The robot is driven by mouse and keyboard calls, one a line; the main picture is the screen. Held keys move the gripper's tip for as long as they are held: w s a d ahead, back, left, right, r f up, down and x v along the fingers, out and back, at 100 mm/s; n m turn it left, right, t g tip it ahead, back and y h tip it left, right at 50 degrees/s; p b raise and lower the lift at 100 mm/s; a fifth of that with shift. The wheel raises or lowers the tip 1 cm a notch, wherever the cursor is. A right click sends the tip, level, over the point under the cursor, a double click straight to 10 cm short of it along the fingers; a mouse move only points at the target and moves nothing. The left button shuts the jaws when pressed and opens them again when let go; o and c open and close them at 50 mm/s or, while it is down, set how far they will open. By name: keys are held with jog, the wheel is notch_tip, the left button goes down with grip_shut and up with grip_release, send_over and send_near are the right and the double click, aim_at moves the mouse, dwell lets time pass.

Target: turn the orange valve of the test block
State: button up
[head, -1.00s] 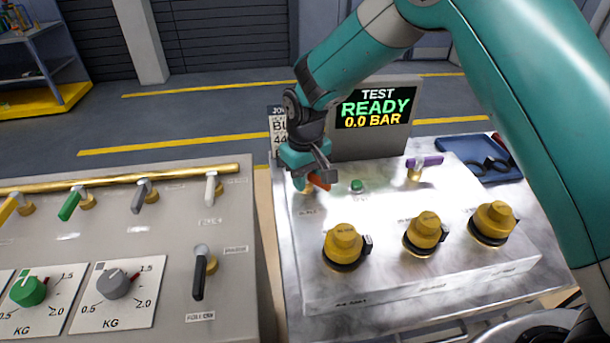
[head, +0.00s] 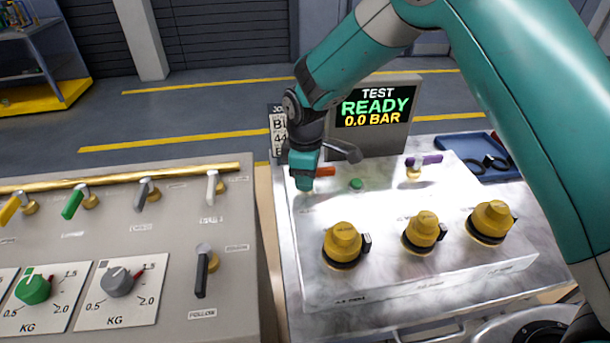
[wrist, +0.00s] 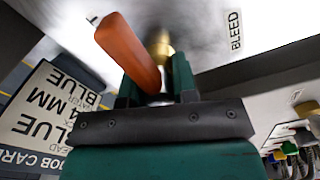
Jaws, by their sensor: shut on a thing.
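The orange valve handle (head: 325,171) is at the back left of the test block (head: 400,270), with its tip showing to the right of my gripper (head: 305,178). In the wrist view the orange handle (wrist: 130,50) slants from upper left down between the two fingers of my gripper (wrist: 157,90), which are shut on it. A brass stem (wrist: 160,45) shows behind the handle, near a label reading BLEED (wrist: 235,30). In the head view my gripper hides the rest of the valve.
The screen (head: 375,108) behind reads TEST READY 0.0 BAR. A green button (head: 356,184), a purple valve (head: 424,160) and several yellow caps (head: 342,241) are on the block. A job card (wrist: 50,110) stands close by. A grey panel (head: 150,230) is at left.

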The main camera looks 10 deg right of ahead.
jog(key=shift+w+r+n, duration=0.1)
jog(key=shift+n, duration=0.3)
jog(key=o, duration=0.9)
notch_tip(320, 180, up, 17)
jog(key=shift+r+b, duration=0.2)
jog(key=shift+b, duration=0.65)
